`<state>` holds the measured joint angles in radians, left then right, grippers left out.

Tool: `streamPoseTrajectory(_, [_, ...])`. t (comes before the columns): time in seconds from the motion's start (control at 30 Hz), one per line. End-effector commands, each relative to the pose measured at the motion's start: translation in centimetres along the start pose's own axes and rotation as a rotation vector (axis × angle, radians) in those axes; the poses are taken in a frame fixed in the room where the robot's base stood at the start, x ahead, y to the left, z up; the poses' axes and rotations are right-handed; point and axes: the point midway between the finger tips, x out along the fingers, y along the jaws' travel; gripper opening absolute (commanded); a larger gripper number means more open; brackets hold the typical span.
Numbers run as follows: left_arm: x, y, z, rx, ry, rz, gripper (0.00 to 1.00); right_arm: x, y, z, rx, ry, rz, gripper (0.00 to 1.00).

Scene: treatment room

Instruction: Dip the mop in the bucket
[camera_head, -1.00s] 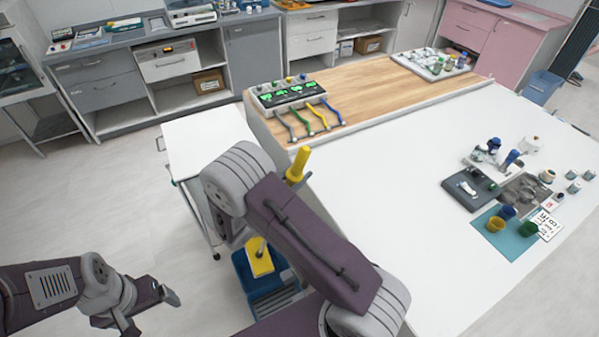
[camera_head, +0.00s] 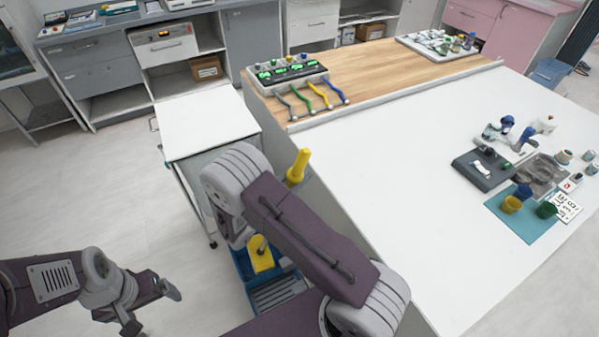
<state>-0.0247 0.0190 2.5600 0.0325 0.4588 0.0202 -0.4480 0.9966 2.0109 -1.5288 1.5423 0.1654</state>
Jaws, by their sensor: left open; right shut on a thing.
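The mop's yellow handle (camera_head: 299,167) leans up from behind my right arm, and its middle is hidden by that arm. A yellow piece (camera_head: 262,257) with the lower end of a grey rod shows below the arm, over the blue bucket (camera_head: 241,267). I cannot tell whether it touches the bucket. The bucket stands on the floor beside the white table, partly covered by my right arm, with a slatted part at its front. My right gripper is hidden behind my own arm. My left gripper (camera_head: 152,309) is open and empty, to the left of the bucket.
A white trolley (camera_head: 205,120) stands just behind the bucket. The large white table (camera_head: 400,180) closes off the right, with cups on a teal mat (camera_head: 522,228) and a device with coloured leads (camera_head: 288,72). The floor at left is clear.

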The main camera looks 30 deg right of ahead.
Motion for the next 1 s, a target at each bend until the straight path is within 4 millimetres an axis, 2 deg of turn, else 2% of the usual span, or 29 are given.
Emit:
streamPoseTrajectory(0.03, [1.0, 0.0, 0.1, 0.000, 0.000, 0.000, 0.85, 0.0, -0.3, -1.0, 0.004, -0.001, 0.000, 0.00])
streamPoseTrajectory(0.7, [7.1, -0.1, 0.7, 0.000, 0.000, 0.000, 0.85, 0.3, -2.6, -8.5, 0.005, -0.001, 0.001, 0.00])
streamPoseTrajectory(1.0, [8.9, -0.2, 0.9, 0.000, 0.000, 0.000, 0.85, 0.4, -3.3, -10.8, 0.004, -0.001, 0.001, 0.00])
